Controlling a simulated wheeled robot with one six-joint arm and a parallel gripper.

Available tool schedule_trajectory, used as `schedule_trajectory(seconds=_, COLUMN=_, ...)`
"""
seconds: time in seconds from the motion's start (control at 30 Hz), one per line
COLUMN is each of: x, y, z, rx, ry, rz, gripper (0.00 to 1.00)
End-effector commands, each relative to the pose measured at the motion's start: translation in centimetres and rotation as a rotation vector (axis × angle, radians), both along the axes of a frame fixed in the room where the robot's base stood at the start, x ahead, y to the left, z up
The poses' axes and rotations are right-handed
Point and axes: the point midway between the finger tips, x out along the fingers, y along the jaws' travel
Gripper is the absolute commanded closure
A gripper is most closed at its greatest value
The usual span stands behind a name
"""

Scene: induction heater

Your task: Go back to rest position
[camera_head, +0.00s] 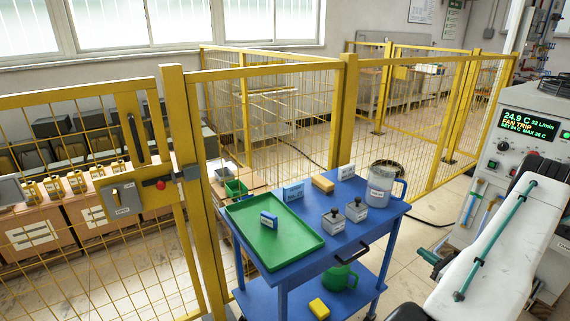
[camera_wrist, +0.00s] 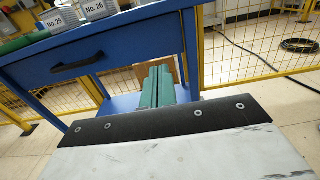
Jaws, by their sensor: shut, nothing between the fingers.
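My gripper (camera_wrist: 159,72) shows in the wrist view as two green fingers pressed together, with nothing between them. It points toward the front of the blue cart (camera_wrist: 130,50), and its fingertips appear in front of the cart's side below the tabletop. In the head view my white and black arm is at the right, beside the cart (camera_head: 328,262). No thing is held.
A yellow fence (camera_head: 345,110) stands behind. A heater cabinet (camera_head: 520,130) stands right.

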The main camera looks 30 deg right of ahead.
Motion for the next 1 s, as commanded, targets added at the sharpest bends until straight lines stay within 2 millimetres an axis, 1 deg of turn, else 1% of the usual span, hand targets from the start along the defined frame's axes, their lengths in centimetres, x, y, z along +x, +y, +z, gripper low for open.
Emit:
schedule_trajectory(seconds=0.07, x=0.0, y=0.0, z=-0.1, rx=-0.006, ry=0.005, rz=0.000, gripper=1.00)
schedule_trajectory(seconds=0.17, x=0.0, y=1.2, z=-0.7, rx=-0.011, ry=0.027, rz=0.043, gripper=1.00)
schedule_trajectory(seconds=0.27, x=-0.3, y=4.0, z=-1.5, rx=0.000, ry=0.061, rz=0.126, gripper=1.00)
schedule_trajectory(seconds=0.33, x=-0.5, y=6.3, z=-0.4, rx=-0.023, ry=0.094, rz=0.223, gripper=1.00)
schedule_trajectory(seconds=0.4, x=0.1, y=8.4, z=1.4, rx=-0.060, ry=0.122, rz=0.333, gripper=1.00)
schedule_trajectory(seconds=0.47, x=0.8, y=10.1, z=3.0, rx=-0.096, ry=0.145, rz=0.422, gripper=1.00)
schedule_trajectory(seconds=0.57, x=1.9, y=13.1, z=5.9, rx=-0.169, ry=0.179, rz=0.579, gripper=1.00)
schedule_trajectory(seconds=0.73, x=3.6, y=18.9, z=11.7, rx=-0.337, ry=0.240, rz=0.882, gripper=1.00)
schedule_trajectory(seconds=0.8, x=4.1, y=21.5, z=14.1, rx=-0.419, ry=0.263, rz=1.011, gripper=1.00)
schedule_trajectory(seconds=0.87, x=4.3, y=23.7, z=16.0, rx=-0.492, ry=0.280, rz=1.118, gripper=1.00)
schedule_trajectory(seconds=0.9, x=4.3, y=25.1, z=17.3, rx=-0.542, ry=0.289, rz=1.186, gripper=1.00)
schedule_trajectory(seconds=1.0, x=4.2, y=28.4, z=20.1, rx=-0.671, ry=0.314, rz=1.352, gripper=1.00)
